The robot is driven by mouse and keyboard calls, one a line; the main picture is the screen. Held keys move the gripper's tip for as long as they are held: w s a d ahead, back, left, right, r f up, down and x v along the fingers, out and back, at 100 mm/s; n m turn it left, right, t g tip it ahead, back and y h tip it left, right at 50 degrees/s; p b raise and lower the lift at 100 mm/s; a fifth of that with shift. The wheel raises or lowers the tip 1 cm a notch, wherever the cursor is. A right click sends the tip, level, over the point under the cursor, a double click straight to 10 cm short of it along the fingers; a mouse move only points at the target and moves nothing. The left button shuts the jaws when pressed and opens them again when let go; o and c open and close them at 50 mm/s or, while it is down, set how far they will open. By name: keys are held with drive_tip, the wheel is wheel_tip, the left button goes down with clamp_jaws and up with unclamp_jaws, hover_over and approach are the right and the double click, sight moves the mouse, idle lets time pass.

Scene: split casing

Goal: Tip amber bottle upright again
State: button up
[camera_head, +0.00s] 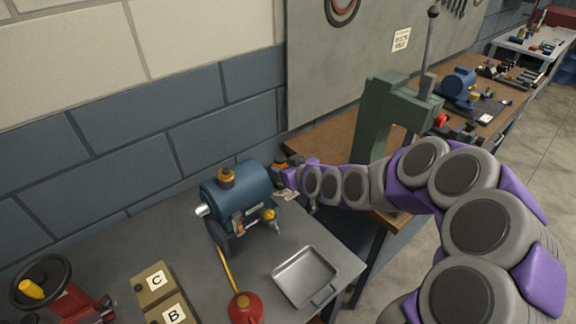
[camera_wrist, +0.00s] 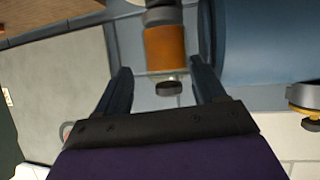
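In the wrist view an amber cylinder (camera_wrist: 166,48), which looks like the amber bottle, has grey parts at one end and a dark knob at the other. It lies in line with the gap between the fingers of my gripper (camera_wrist: 163,77), with space showing on both sides. My gripper is open. In the head view my gripper (camera_head: 284,174) is beside the right end of a blue tank (camera_head: 240,190), and a small amber patch (camera_head: 281,164) shows there. The bottle is mostly hidden in that view, and I cannot tell its tilt.
An amber fitting (camera_head: 227,175) tops the tank. A grey tray (camera_head: 304,276), a red oil can (camera_head: 245,307) and lettered boxes (camera_head: 156,286) stand on the bench in front. A green press (camera_head: 378,120) stands behind my arm on a wooden bench. The wall is close behind.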

drive_tip(key=shift+w+a+r, duration=0.15)
drive_tip(key=shift+a+r, duration=0.05)
drive_tip(key=shift+a, duration=0.25)
drive_tip(key=shift+w+a+r, duration=0.1)
drive_tip(key=shift+a+r, duration=0.1)
drive_tip(key=shift+a, duration=0.2)
drive_tip(key=shift+d+r, duration=0.1)
drive_tip(key=shift+d, duration=0.25)
drive_tip(key=shift+s+d+r, duration=0.2)
drive_tip(key=shift+s+d, duration=0.05)
drive_tip(key=shift+s, duration=0.05)
drive_tip(key=b+v, duration=0.2)
drive_tip(key=v, duration=1.4)
drive_tip(key=shift+s+a+f+b, duration=0.2)
drive_tip(key=shift+s+a+b, duration=0.15)
drive_tip(key=shift+a, duration=0.05)
